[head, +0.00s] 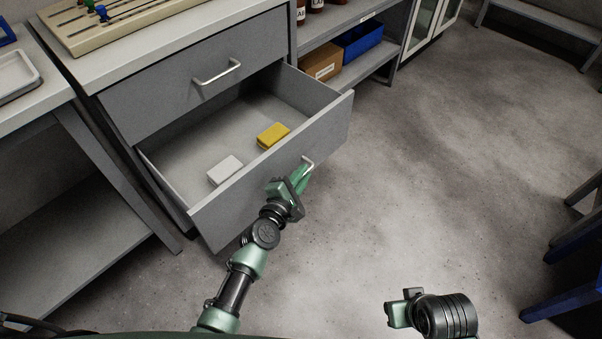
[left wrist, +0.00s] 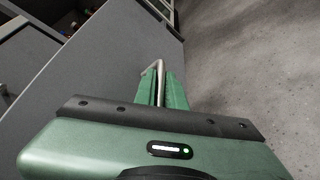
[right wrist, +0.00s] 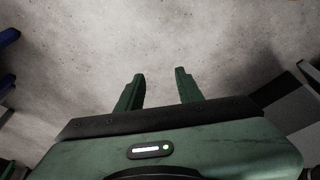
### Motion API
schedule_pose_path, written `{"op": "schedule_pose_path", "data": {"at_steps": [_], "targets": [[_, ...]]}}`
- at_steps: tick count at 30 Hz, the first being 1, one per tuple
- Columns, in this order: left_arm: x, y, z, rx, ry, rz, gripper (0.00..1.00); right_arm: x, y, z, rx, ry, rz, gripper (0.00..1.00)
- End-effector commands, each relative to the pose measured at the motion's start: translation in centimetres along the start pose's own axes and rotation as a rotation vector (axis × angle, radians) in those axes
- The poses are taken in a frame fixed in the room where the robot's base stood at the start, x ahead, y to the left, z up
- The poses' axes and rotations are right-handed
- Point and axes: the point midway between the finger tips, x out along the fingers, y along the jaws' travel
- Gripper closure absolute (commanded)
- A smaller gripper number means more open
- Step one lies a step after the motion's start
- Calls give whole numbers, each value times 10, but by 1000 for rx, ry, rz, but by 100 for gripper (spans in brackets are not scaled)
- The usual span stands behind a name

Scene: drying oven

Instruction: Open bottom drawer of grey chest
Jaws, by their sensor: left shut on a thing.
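The grey chest (head: 150,95) stands at the upper left in the head view. Its bottom drawer (head: 270,180) is pulled well out, and its inside shows. A white box (head: 225,170) and a yellow box (head: 272,135) lie in it. My left gripper (head: 302,174) is shut on the drawer's metal handle (head: 308,163), at the drawer front. The left wrist view shows the handle (left wrist: 159,68) between the green fingers. My right gripper (right wrist: 160,84) is open and empty above bare floor; in the head view it is at the lower right.
The top drawer, with its own handle (head: 217,73), is closed. A grey shelf table (head: 75,200) stands left of the chest. A shelf with a blue bin (head: 360,42) and a cardboard box (head: 320,65) stands right of it. Blue stools (head: 570,295) are at the right edge. The floor between is clear.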

Motion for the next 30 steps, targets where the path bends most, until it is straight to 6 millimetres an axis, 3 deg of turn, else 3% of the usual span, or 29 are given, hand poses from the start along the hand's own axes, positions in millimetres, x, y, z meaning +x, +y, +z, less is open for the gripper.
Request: {"op": "schedule_pose_path", "data": {"at_steps": [3, 4, 6, 17, 30], "targets": [[-1, -2, -2, 0, 2, -3, 100, 0, 0, 0, 0, 0, 0, 64], [-1, -2, -2, 0, 2, -3, 81, 0, 0, 0, 0, 0, 0, 64], [0, -1, -2, -1, 2, -3, 68, 0, 0, 0, 0, 0, 0, 64], [-5, 0, -1, 0, 1, -1, 68, -2, 0, -1, 1, 2, 0, 64], [-71, -1, -1, 0, 2, -3, 68, 48, -3, 12, -4, -27, -5, 64]]}}
